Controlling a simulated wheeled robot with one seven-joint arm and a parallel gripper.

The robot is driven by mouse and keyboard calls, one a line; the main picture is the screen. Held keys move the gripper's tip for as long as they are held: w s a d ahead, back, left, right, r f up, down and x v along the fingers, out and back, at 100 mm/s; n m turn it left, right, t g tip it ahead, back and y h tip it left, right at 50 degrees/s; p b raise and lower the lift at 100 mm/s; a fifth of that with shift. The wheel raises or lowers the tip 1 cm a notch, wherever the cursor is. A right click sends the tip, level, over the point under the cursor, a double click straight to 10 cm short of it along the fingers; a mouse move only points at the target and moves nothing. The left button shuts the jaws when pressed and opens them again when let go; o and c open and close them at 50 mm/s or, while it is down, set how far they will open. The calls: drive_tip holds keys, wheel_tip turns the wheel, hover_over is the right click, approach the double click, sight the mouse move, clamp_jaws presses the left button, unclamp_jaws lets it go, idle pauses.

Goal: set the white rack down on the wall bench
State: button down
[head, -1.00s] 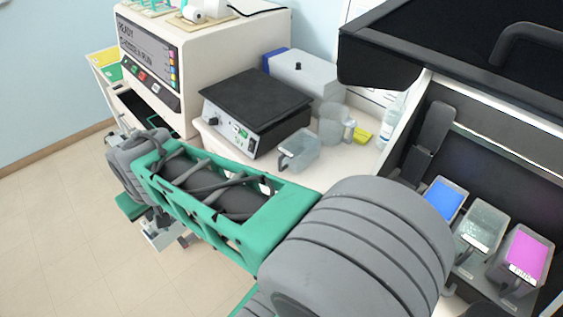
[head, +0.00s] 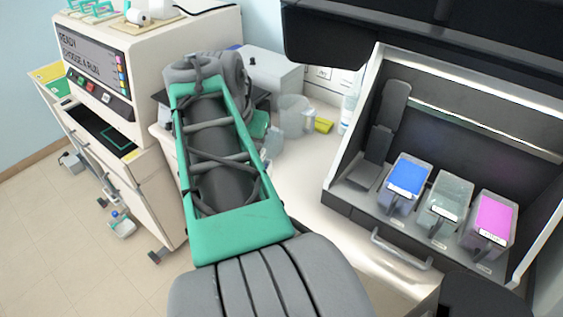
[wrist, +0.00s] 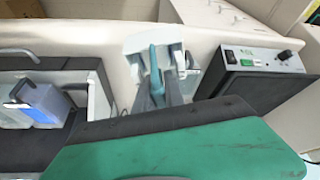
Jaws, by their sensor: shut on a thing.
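The white rack (wrist: 138,42) shows in the wrist view with an upright blue-teal handle. My gripper (wrist: 157,88) is shut on the rack, at its handle. The rack is seen over the pale wall bench (wrist: 112,38), between the hotplate and the stain station. I cannot tell whether its underside touches the bench.
The hotplate (wrist: 262,58) is right of the rack in the wrist view. The stain station holds blue (head: 405,182), clear (head: 447,200) and magenta (head: 492,222) jars. A clear beaker (head: 293,117) stands farther back.

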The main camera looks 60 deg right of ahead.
drive_tip(key=s+d+r+m+g, duration=0.1)
drive_tip(key=s+d+m, duration=0.25)
drive_tip(key=s, duration=0.35)
drive_tip(key=w+d+f+p, duration=0.2)
drive_tip(key=w+d+f, duration=0.1)
drive_tip(key=d+f, duration=0.9)
drive_tip(key=shift+w+d+f+p, duration=0.3)
drive_tip(key=shift+d+p, duration=0.05)
drive_tip(key=shift+p, duration=0.05)
drive_tip(key=shift+f, duration=0.25)
drive_tip(key=c, duration=1.4)
unclamp_jaws()
drive_tip(key=shift+r, duration=0.1)
